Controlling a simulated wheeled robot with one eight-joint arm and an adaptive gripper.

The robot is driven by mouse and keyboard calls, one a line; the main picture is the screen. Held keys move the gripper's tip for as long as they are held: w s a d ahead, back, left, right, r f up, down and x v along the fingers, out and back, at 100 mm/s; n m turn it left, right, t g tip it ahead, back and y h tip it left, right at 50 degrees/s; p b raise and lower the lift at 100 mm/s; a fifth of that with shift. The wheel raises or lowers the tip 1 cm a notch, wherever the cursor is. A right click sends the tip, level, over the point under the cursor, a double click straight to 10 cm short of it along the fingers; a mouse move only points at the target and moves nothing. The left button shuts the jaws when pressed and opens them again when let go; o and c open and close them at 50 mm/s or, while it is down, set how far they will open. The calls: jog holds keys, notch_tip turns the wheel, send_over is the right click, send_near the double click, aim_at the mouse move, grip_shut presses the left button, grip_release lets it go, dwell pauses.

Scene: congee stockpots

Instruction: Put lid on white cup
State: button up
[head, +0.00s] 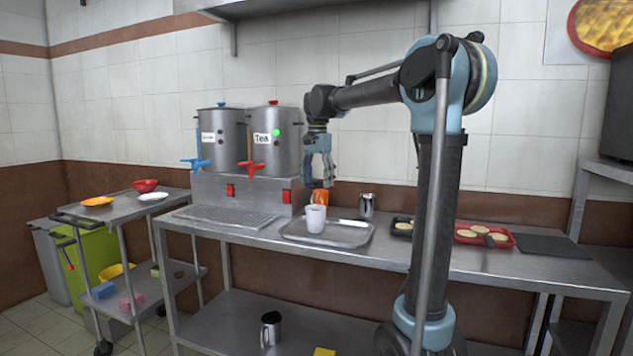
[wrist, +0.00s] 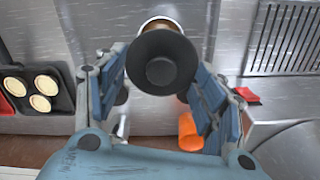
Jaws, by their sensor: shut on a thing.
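The white cup (head: 315,218) stands upright on a grey metal tray (head: 349,238) on the steel counter. My gripper (head: 322,179) points down above it in the head view. In the wrist view my gripper (wrist: 155,88) is shut on a dark round lid (wrist: 149,47) with a knob in its middle. The lid overlaps the pale rim of the white cup (wrist: 161,20), with something brown partly visible inside. The cup's near side is hidden by the lid there. I cannot make out the lid in the head view, nor tell whether it touches the cup.
An orange cup (head: 320,197) is close behind the white cup, with a metal mug (head: 366,204) to the right. A pale utensil (head: 351,223) lies on the tray. Two urns (head: 273,147) stand at left. A red tray (head: 511,241) with round pale food sits at right.

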jog(key=shift+f, duration=0.1)
notch_tip(320, 180, down, 6)
dwell(0.9)
jog(key=shift+s, duration=0.25)
dwell(0.8)
jog(key=shift+f, duration=0.2)
dwell(1.4)
jog(key=o, duration=0.8)
